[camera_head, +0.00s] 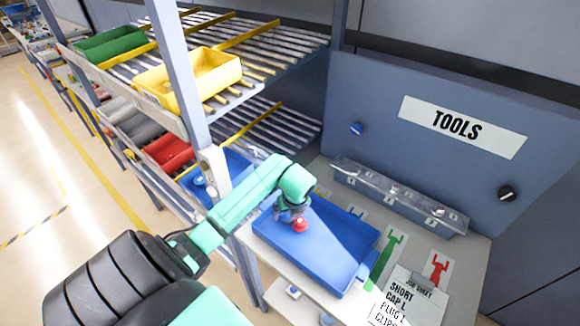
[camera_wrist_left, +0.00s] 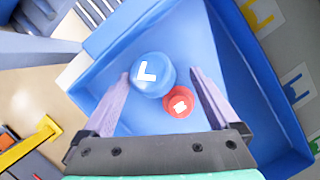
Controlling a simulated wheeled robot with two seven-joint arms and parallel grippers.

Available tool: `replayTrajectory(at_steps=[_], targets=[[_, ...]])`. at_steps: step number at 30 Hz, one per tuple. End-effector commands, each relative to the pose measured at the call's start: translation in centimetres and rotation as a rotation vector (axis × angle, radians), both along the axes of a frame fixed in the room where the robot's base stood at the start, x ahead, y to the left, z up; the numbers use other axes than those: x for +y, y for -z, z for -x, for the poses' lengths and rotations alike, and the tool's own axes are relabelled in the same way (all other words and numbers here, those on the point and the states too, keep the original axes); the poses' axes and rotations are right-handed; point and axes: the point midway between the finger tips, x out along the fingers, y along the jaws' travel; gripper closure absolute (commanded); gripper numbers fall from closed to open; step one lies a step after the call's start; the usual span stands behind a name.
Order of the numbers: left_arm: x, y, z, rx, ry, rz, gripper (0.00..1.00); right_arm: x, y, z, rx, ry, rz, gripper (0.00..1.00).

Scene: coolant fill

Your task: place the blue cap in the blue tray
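The blue tray (camera_head: 342,234) lies on the bench in the head view and fills much of the left wrist view (camera_wrist_left: 262,62). The blue cap (camera_wrist_left: 152,75), marked with a white L, appears over the tray floor, between the fingers in the left wrist view and nearer the left one. I cannot tell whether it touches the floor. In the head view I cannot make it out at the gripper. A smaller red cap (camera_wrist_left: 180,101) is beside it; it shows below the gripper in the head view (camera_head: 300,225). My left gripper (camera_wrist_left: 160,75) is open, fingers apart around both caps. My right gripper is not in view.
A clear compartment box (camera_head: 400,197) stands behind the tray, and a job sheet (camera_head: 408,298) lies to its right. A rack post (camera_head: 176,70) rises left of the tray. The rack holds a yellow bin (camera_head: 190,80), a red bin (camera_head: 168,152) and another blue bin (camera_head: 236,165).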

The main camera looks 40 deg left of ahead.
Motion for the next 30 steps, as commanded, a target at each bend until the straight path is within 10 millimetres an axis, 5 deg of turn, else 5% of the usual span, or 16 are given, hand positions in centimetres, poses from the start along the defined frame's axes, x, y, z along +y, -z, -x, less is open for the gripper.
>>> replayTrajectory(at_steps=[10,20,22,30], targets=[[-0.2,-1.4,-0.1,-0.010,0.002,-0.002,0.05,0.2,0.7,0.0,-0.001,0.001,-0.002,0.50],[-2.3,-8.8,1.2,-0.016,0.001,-0.006,0.05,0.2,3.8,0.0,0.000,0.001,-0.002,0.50],[-2.5,-10.9,1.5,-0.012,0.002,-0.008,0.05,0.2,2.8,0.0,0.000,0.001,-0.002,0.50],[-3.1,-11.8,1.8,-0.007,-0.001,-0.001,0.05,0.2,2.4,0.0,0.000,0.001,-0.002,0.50]])
